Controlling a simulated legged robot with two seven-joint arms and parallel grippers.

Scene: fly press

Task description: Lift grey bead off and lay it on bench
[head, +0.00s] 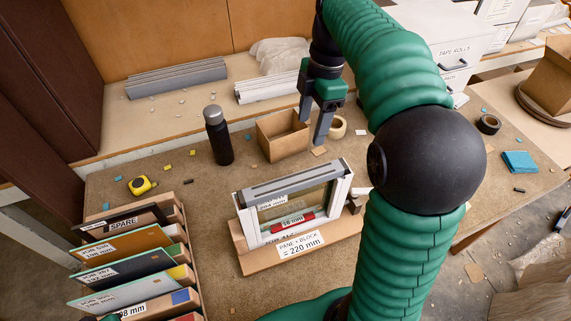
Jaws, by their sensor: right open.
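A grey bead (290,182) lies along the top of a small white window frame (343,197), which stands upright in a wooden holder (335,236) labelled "PANE + BLOCK = 220 mm". A red block (293,221) marked with a mm figure sits low inside the frame. My right gripper (311,132) is open and empty. It points down behind the frame in the picture, near an open cardboard box, apart from the bead.
The cardboard box (281,135), a black bottle (219,136) and a tape roll (337,127) stand behind the frame. A yellow tape measure (141,185) and a rack of labelled panels (122,243) are at left. The bench (205,205) is mostly clear left of the frame.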

